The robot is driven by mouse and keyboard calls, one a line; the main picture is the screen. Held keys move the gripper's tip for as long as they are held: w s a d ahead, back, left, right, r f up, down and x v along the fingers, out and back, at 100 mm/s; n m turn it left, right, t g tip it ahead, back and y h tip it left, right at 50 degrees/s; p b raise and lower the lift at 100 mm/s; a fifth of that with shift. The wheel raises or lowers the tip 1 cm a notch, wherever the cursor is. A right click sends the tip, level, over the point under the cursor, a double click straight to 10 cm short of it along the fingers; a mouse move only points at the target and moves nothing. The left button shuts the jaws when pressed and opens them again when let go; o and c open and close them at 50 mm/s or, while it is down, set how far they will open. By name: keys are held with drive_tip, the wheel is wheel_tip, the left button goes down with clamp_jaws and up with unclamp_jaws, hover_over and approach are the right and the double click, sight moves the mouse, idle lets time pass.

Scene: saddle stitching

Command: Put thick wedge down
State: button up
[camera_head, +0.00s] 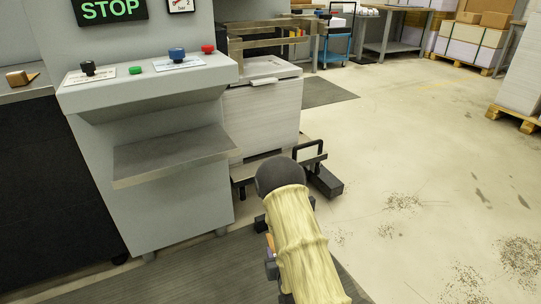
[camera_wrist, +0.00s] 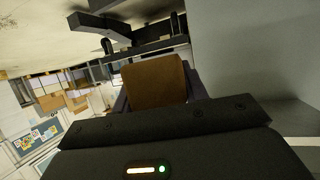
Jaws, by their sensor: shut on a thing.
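My gripper (camera_wrist: 157,90) is shut on a brown wooden block, the thick wedge (camera_wrist: 154,80), which fills the space between the dark fingers in the wrist view. In the head view my arm hides most of the gripper (camera_head: 268,246). Only a small orange-brown bit of the wedge (camera_head: 270,241) shows there, beside the arm and low over the floor mat, in front of the machine. I cannot tell whether the wedge touches anything below it.
A grey machine console (camera_head: 150,85) with buttons and a lower shelf (camera_head: 175,155) stands at left. Another wooden wedge-like piece (camera_head: 20,78) lies on the left counter. A white paper stack (camera_head: 262,115) stands behind a black-handled carriage (camera_head: 325,180). The floor at right is open.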

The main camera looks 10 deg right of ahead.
drive_tip(key=r+p, duration=0.2)
drive_tip(key=r, duration=0.1)
drive_tip(key=r+p, duration=0.2)
drive_tip(key=r, duration=0.1)
drive_tip(key=r+p, duration=0.3)
drive_tip(key=r, duration=0.1)
drive_tip(key=shift+s, duration=0.3)
drive_tip(key=shift+f, duration=0.1)
